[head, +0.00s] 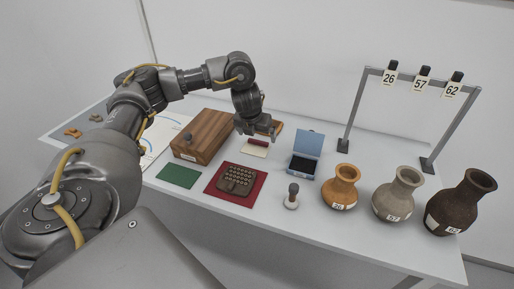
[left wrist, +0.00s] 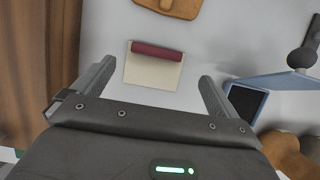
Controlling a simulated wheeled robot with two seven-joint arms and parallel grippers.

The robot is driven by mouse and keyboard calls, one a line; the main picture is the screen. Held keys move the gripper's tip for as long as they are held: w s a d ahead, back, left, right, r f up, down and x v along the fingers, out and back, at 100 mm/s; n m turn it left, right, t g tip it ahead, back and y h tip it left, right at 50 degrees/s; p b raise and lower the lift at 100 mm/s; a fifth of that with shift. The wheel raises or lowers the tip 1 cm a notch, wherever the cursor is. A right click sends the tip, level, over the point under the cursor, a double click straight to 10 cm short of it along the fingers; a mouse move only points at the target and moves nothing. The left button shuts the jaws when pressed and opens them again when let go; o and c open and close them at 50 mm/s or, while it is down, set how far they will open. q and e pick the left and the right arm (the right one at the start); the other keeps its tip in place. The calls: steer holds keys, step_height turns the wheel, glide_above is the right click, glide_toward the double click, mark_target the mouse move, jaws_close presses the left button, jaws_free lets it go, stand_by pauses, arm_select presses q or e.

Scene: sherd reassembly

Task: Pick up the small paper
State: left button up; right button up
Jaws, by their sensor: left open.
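A small cream paper (head: 254,152) lies flat on the table between the wooden box and the blue box, with a dark red strip or roll along its far edge. It also shows in the left wrist view (left wrist: 150,73), between the two fingers. My left gripper (head: 256,132) is over the table just behind and above the paper in the head view. Its fingers are spread apart with nothing between them, and I cannot tell the exact height. My right gripper is in no view.
A wooden box (head: 203,135) stands left of the paper and an open blue box (head: 304,165) right of it. A dark red mat (head: 256,193) with a brown tablet, a green mat (head: 179,175) and a small stamp (head: 292,198) lie nearer. Three numbered vases stand at right.

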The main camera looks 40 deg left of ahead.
mark_target(257, 142)
arm_select(q)
steer(key=shift+f, duration=0.35)
steer(key=x, duration=0.2)
steer(key=b+x, duration=0.1)
steer(key=x, duration=0.1)
steer(key=shift+a, duration=0.35)
steer(key=shift+w+f, duration=0.2)
steer(key=shift+f, duration=0.05)
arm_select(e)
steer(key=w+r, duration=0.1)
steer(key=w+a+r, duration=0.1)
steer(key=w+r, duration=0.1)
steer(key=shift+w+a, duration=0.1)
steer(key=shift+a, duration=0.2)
arm_select(q)
steer(key=c, duration=0.7)
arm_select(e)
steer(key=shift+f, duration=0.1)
